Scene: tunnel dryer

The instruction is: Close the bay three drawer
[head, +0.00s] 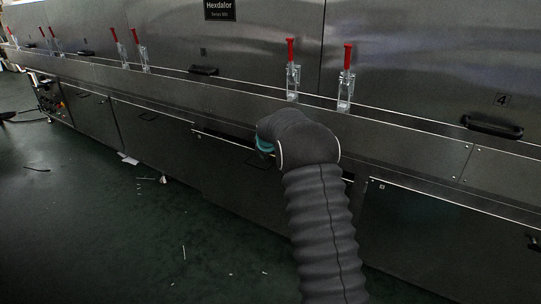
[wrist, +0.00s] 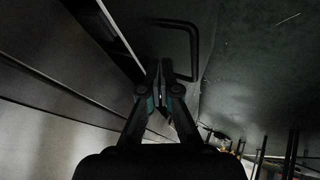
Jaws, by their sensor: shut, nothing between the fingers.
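The bay three drawer (head: 235,185) is the dark lower front partly behind my arm in the head view. Its pale top edge stands a little out from the machine, with a dark gap behind it. In the wrist view the drawer front (wrist: 150,40) carries a dark bar handle (wrist: 194,50). My gripper (wrist: 160,64) is shut and empty, with its fingertips in front of the drawer front, just left of the handle's outer bar. Whether they touch the front I cannot tell. In the head view my arm hides the fingers; only a teal part shows.
Other lower fronts (head: 150,130) line the machine to the left, and a panel (head: 440,240) stands to the right. Red-handled clamps (head: 292,70) rise on the ledge above. The green floor (head: 110,220) in front is open, with small pale scraps.

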